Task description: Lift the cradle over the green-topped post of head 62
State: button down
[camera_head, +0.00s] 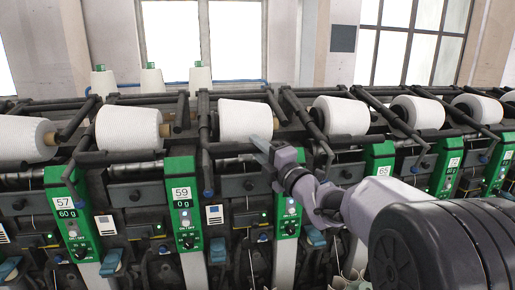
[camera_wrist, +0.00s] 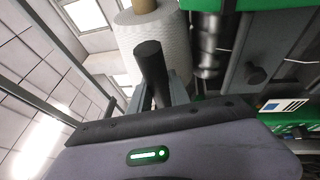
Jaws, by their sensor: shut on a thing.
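My gripper (camera_head: 262,148) is at the front of the winder, just below a white yarn package (camera_head: 243,118). In the wrist view its fingers (camera_wrist: 168,92) are shut on a dark round bar, the handle of the cradle (camera_wrist: 151,62). The package also shows beyond the bar in the wrist view (camera_wrist: 158,38). In the head view the cradle's bar (camera_head: 228,147) runs along the package's lower front. A green-topped post (camera_head: 288,215) stands below my gripper, partly behind my arm. Its number is hidden, so I cannot read 62.
Neighbouring green posts read 57 (camera_head: 72,215), 59 (camera_head: 184,205) and 65 (camera_head: 380,160). White packages with black cradle arms stand on both sides, such as the left one (camera_head: 128,128) and right one (camera_head: 340,115). Small cones (camera_head: 152,80) stand behind.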

jog(key=shift+m+g+h, duration=0.3)
jog(key=shift+g+h, duration=0.1)
jog(key=shift+g, duration=0.1)
jog(key=r+p, duration=0.4)
jog(key=r, duration=0.1)
jog(key=s+r+p, duration=0.1)
jog(key=r+p, duration=0.1)
jog(key=r, duration=0.1)
jog(key=shift+d+r+p, duration=0.15)
jog(key=shift+p, duration=0.15)
jog(key=c, duration=1.2)
grip_release()
jog(key=shift+c, duration=0.2)
jog(key=shift+s, duration=0.1)
jog(key=v, duration=1.7)
jog(key=shift+s, duration=0.15)
jog(key=shift+d, duration=0.1)
